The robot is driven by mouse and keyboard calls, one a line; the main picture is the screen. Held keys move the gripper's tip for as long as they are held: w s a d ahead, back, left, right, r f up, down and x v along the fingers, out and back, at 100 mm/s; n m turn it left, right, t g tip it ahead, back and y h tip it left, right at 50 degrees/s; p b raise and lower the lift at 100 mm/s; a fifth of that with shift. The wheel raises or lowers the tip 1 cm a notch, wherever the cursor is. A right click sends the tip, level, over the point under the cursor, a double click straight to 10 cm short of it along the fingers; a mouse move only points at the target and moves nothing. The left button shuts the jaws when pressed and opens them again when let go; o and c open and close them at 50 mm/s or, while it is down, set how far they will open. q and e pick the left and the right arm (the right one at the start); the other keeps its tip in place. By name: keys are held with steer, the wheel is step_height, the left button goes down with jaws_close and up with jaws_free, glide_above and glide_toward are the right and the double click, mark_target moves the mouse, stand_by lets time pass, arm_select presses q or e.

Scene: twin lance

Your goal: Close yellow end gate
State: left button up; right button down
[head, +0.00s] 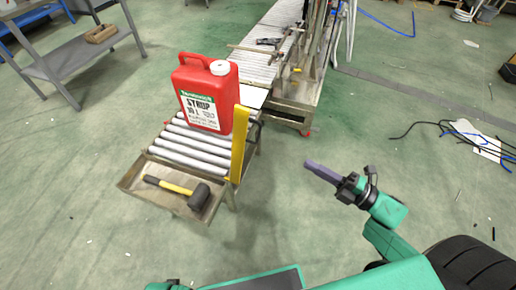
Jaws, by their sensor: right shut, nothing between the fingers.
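The yellow end gate (238,145) is a tall, narrow yellow plate at the right edge of a short roller stand (185,143). It is upright and runs along the rollers' right side, not across their near end. A red syrup jug (205,95) with a white cap stands upright on the rollers, just left of the gate. My right gripper (312,165) has its purple fingers together, empty, over open floor to the right of the gate and apart from it. My left gripper is not in view.
A tray (130,183) at the stand's near end holds a mallet (180,188) with a yellow and black handle. A longer roller conveyor (275,40) runs behind. A grey shelf (75,50) stands at the upper left. Cables (440,125) lie on the right floor. The floor between gate and gripper is clear.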

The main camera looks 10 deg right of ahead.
steer(key=x, duration=1.3)
steer(key=shift+a+r, duration=0.3)
steer(key=shift+r, duration=0.15)
steer(key=shift+r, duration=0.1)
